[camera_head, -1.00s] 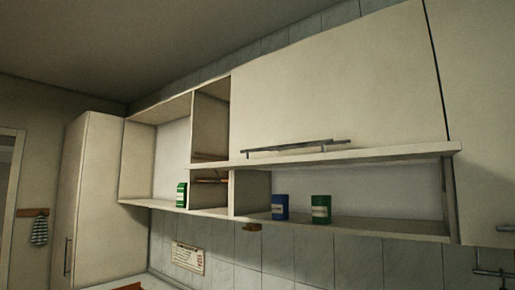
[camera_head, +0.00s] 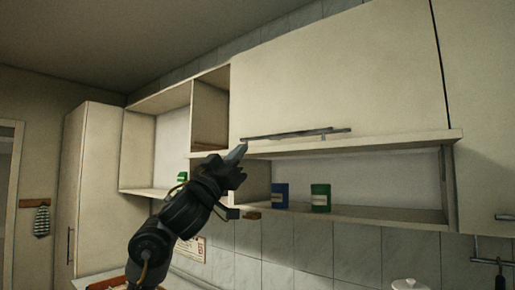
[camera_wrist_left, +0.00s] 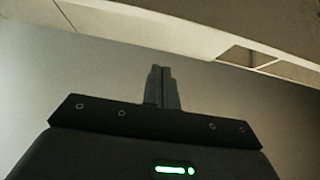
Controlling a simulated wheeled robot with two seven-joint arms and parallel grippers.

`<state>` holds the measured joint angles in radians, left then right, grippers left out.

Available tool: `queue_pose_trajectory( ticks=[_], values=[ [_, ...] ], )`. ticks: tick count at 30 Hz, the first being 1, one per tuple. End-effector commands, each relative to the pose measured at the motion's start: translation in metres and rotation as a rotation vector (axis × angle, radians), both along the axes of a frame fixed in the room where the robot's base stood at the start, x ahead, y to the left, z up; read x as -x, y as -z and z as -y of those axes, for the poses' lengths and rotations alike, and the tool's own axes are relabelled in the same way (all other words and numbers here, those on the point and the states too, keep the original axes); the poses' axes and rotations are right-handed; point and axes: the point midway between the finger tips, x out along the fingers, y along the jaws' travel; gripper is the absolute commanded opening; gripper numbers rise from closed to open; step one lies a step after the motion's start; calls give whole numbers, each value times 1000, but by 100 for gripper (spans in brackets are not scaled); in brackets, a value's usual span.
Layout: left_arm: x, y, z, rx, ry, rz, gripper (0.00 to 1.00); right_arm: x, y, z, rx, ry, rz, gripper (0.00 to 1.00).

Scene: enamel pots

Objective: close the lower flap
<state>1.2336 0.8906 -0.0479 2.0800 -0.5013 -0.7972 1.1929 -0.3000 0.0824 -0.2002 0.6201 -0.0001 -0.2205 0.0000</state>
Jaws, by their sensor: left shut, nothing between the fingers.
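The lower flap (camera_head: 380,143) looks raised about level, jutting out edge-on above the open lower compartment (camera_head: 360,190). A dark bar handle (camera_head: 297,134) shows just above its edge. My left gripper (camera_head: 241,150) is shut and empty, pointing up and right at the flap's left end; I cannot tell whether it touches. In the left wrist view the closed fingers (camera_wrist_left: 162,75) stand before a grey surface, and a pale board edge (camera_wrist_left: 180,24) crosses above them. My right gripper is not in view.
Another green can (camera_head: 182,177) is in the left open shelf, partly behind my arm. The upper front panel (camera_head: 340,75) is shut above. A white lidded pot (camera_head: 409,285) shows below.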

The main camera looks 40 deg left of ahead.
Motion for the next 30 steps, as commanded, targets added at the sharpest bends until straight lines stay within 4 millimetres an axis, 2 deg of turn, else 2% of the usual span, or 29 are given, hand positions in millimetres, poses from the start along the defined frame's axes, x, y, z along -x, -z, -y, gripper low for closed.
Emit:
queue_pose_trajectory(
  ticks=[5, 17, 18, 19, 24, 30],
  values=[
    [-12, -13, 0, 2, 2, -3, 0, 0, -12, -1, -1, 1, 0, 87],
    [-75, -70, -1, 1, 0, -4, 0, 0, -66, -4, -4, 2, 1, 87],
    [-80, -69, -1, 1, 0, -4, 0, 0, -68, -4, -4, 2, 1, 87],
    [-79, -58, -1, -1, -1, -7, 0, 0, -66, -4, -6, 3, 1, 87],
    [-78, -37, -1, -1, -1, -5, 0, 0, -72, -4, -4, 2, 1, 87],
    [-78, -26, -1, -1, -1, -3, 0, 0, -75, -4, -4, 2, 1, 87]
  ],
)
